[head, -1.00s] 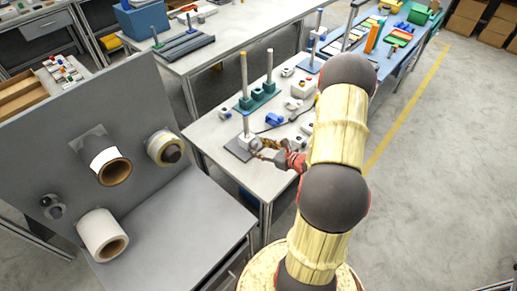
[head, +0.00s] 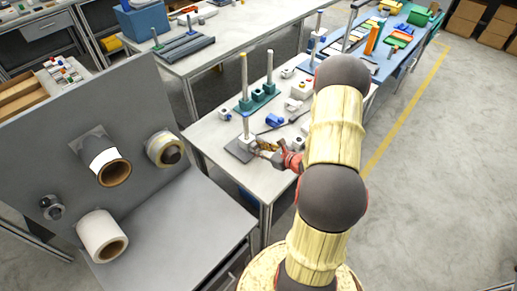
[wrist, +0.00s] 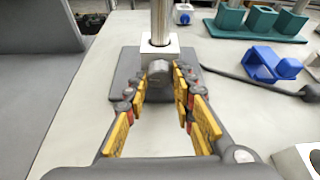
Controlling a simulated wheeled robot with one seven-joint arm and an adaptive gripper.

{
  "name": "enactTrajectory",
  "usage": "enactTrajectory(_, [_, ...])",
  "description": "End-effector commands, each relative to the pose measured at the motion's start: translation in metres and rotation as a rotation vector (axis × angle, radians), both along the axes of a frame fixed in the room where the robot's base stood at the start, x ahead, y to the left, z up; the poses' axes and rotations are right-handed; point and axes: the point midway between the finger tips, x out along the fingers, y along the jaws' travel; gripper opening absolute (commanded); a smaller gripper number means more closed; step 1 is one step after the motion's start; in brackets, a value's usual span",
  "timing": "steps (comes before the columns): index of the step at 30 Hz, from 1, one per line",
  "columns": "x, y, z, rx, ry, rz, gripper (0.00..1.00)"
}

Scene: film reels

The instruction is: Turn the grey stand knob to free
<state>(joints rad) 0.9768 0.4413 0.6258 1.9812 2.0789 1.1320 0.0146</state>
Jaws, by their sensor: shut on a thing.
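The grey stand has a metal post (wrist: 160,18) rising from a pale block (wrist: 146,47) on a dark base plate (wrist: 124,66). Its round grey knob (wrist: 158,69) faces me from the front of the block. My gripper (wrist: 160,82) is shut on the knob, with yellow-padded fingers on its left and right sides. In the head view, my gripper (head: 260,147) is at the stand's block, and the dark base plate (head: 238,152) lies near the table's left edge. The knob is too small to make out there.
A teal holder (head: 257,98) with upright posts stands behind the grey stand. A blue part (wrist: 270,65) and a dark cable (wrist: 225,74) lie to the right. A grey panel with rolls (head: 105,240) stands at the left.

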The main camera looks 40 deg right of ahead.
Motion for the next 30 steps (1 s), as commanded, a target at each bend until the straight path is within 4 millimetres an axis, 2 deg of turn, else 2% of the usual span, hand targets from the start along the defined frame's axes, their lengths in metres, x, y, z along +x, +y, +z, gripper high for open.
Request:
enactTrajectory(7, [0.0, -0.0001, 0.0001, 0.0, 0.0, 0.0, 0.0])
enactTrajectory(14, [0.0007, 0.0003, -0.0016, -0.055, -0.006, 0.0, 0.0])
enactTrajectory(30, [0.0003, 0.0024, -0.0021, -0.378, -0.032, 0.001, 0.0])
